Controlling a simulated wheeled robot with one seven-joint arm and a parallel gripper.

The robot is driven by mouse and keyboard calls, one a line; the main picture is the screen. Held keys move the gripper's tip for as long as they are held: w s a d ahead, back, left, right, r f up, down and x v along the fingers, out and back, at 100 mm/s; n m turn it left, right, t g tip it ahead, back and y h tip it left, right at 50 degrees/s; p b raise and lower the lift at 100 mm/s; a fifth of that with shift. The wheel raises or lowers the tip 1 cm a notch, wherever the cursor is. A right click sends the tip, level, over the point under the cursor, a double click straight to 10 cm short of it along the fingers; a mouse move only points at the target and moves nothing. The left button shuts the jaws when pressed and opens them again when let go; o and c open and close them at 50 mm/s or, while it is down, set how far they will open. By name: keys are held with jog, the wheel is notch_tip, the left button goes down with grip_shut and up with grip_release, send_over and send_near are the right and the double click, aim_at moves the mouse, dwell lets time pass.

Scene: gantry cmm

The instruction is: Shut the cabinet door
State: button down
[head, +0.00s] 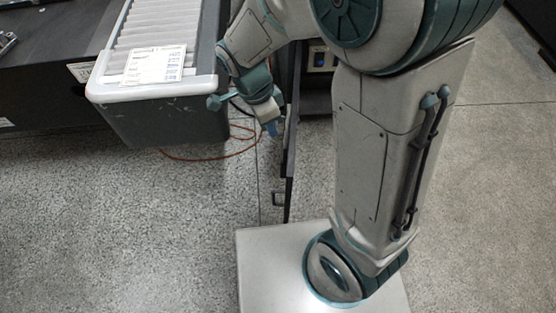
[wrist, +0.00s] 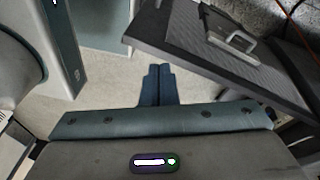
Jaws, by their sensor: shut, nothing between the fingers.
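The cabinet door (head: 289,165) is a dark panel seen nearly edge-on in the head view. It stands open, sticking out from the cabinet (head: 318,98) toward my base. Its handle (head: 278,198) is on the left side, near the free end. In the wrist view the door (wrist: 205,58) is a dark, tilted panel at upper right, with a grey metal handle (wrist: 235,38). My gripper (head: 271,128) is shut and empty, just left of the door in the head view. Its blue fingertips (wrist: 157,72) lie close to the panel's edge; I cannot tell whether they touch.
A grey bin (head: 165,120) with a white rim and a paper label stands left of my gripper. A red cable (head: 205,158) lies on the floor below it. The speckled floor is clear at lower left and right. My arm hides part of the cabinet.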

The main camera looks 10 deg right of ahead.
jog(key=a+f+m+h+b, duration=0.2)
jog(key=a+f+m, duration=0.35)
jog(key=f, duration=0.25)
jog(key=s+d+f+b, duration=0.1)
jog(key=d+f+b, duration=0.3)
jog(key=d+f, duration=0.3)
jog(key=shift+d+f, duration=0.15)
jog(key=shift+f, duration=0.75)
